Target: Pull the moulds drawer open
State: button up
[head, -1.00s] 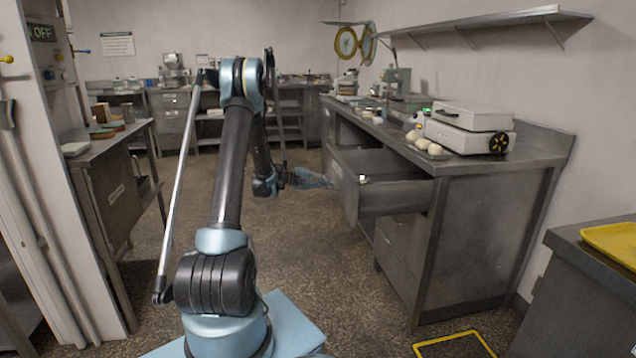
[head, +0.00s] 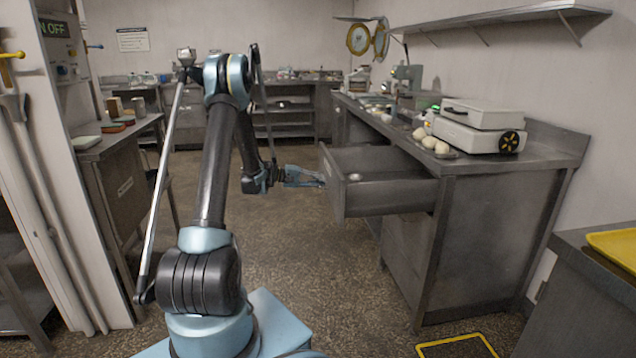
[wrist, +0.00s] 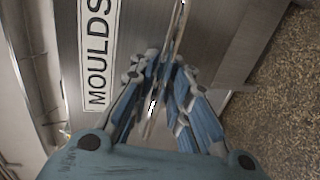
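The moulds drawer (head: 392,199) stands well out of the steel counter on the right, its inside showing from above. A small pale item (head: 354,177) lies in it near the front. In the wrist view the drawer front (wrist: 215,45) bears a white MOULDS label (wrist: 98,55). A thin bar handle (wrist: 179,28) runs down the picture between my fingers. My gripper (wrist: 163,72) is closed around this handle; the exact contact is partly hidden by the fingers. In the head view my gripper (head: 319,178) is at the drawer's outer face.
The counter (head: 500,172) carries a white case (head: 478,125) and several round pale pieces (head: 435,143). A side table (head: 110,142) stands at the left. A counter with a yellow tray (head: 615,247) is at the front right. The floor (head: 300,240) between is clear.

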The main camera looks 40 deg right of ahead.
jog(key=shift+o, duration=0.3)
jog(key=shift+w+a+r, duration=0.15)
jog(key=shift+w+a, duration=0.25)
jog(key=v, duration=1.1)
jog(key=shift+a, duration=0.1)
jog(key=s+a+r+n+t+y, duration=0.2)
jog(key=a+r+t, duration=0.25)
jog(key=a, duration=0.85)
jog(key=s+a+r+n+t+y, duration=0.25)
jog(key=a+r, duration=0.25)
jog(key=a, duration=0.7)
jog(key=s+a+f+t+y, duration=0.1)
jog(key=s+a+f+y, duration=0.1)
jog(key=s+a, duration=0.4)
jog(key=s+a+f+n+t+y, duration=0.1)
jog(key=s+a+f+y, duration=0.2)
jog(key=s+a, duration=0.4)
jog(key=s+a+f+n+t+y, duration=0.1)
jog(key=s+a, duration=0.5)
jog(key=a, duration=1)
notch_tip(320, 180, down, 3)
jog(key=shift+s+f+t+y, duration=0.15)
jog(key=shift+t+y, duration=0.35)
jog(key=shift+y, duration=0.75)
jog(key=shift+a, duration=0.1)
